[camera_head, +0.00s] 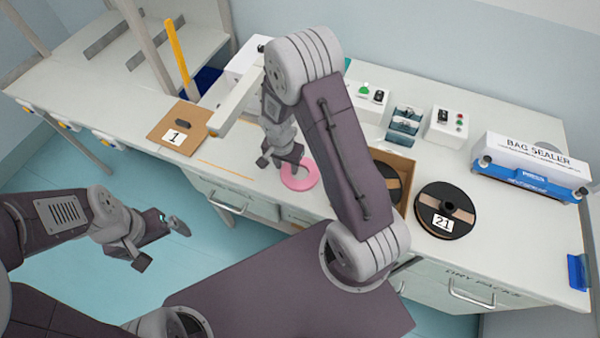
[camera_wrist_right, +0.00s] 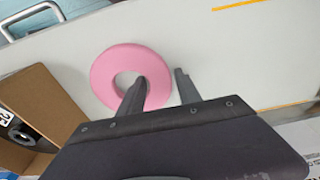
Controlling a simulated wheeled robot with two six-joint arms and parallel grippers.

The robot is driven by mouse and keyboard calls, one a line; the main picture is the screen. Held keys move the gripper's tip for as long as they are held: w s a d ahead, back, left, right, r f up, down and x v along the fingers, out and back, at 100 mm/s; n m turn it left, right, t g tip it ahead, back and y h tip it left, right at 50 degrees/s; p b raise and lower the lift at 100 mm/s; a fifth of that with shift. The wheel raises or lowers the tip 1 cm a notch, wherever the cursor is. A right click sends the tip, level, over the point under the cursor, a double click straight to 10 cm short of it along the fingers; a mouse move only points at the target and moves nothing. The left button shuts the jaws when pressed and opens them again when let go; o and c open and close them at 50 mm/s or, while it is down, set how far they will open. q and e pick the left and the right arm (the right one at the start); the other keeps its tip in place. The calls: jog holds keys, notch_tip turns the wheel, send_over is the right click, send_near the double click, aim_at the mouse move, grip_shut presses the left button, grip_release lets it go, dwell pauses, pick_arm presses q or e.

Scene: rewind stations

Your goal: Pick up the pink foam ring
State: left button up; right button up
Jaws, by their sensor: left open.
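The pink foam ring (camera_head: 299,184) lies flat on the white worktop near its front edge. It also shows in the right wrist view (camera_wrist_right: 112,98). My right gripper (camera_head: 284,165) is over the ring, fingers pointing down. In the right wrist view my right gripper (camera_wrist_right: 160,76) has its fingers apart, one over the ring's hole and the other just outside its rim, with part of the rim between them. I cannot tell whether they touch it. My left gripper (camera_head: 161,244) is open and empty, out in front of the worktop over the floor.
A cardboard box (camera_head: 406,165) with a dark reel stands right of the ring, partly behind my right arm. A reel marked 21 (camera_head: 446,209) lies farther right, before a bag sealer (camera_head: 530,165). A brown board marked 1 (camera_head: 181,127) lies left. Bare worktop surrounds the ring's left side.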

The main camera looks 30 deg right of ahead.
grip_shut()
jog(key=shift+r, duration=0.3)
notch_tip(320, 180, up, 4)
jog(key=shift+f, duration=0.1)
jog(key=s+d+r, duration=0.6)
jog(key=s+d, duration=0.1)
jog(key=s, duration=0.2)
jog(key=shift+r, duration=0.3)
